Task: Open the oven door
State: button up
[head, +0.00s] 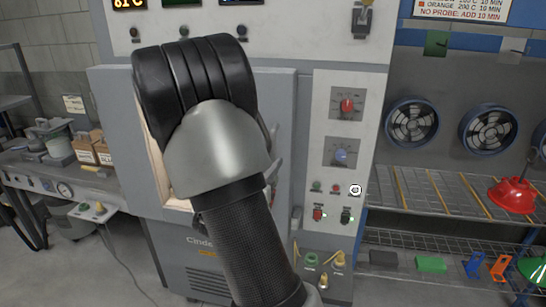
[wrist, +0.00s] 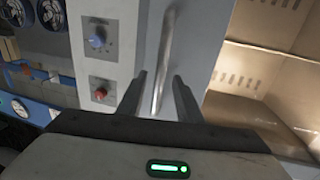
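The oven (head: 285,120) is a grey cabinet in the middle of the head view. A strip of its pale tan interior shows left of my arm, so the door stands at least partly open. In the wrist view the tan cavity (wrist: 265,75) shows on the right. A straight metal bar handle (wrist: 168,45) runs along a grey panel beside it. My gripper (wrist: 159,76) is open, with one finger on each side of the bar in the picture and gaps visible. I cannot tell whether the fingers reach around it. In the head view my arm hides the gripper and most of the door.
A control panel with a red knob (head: 347,106) and a blue knob (head: 341,154) is right of the door. A rack (head: 430,205) with fans above and a red funnel-like hood (head: 513,194) stands further right. A cluttered bench (head: 75,180) is at left.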

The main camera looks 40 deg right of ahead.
aim_at(272, 159)
jog(key=shift+x, duration=1.95)
grip_shut()
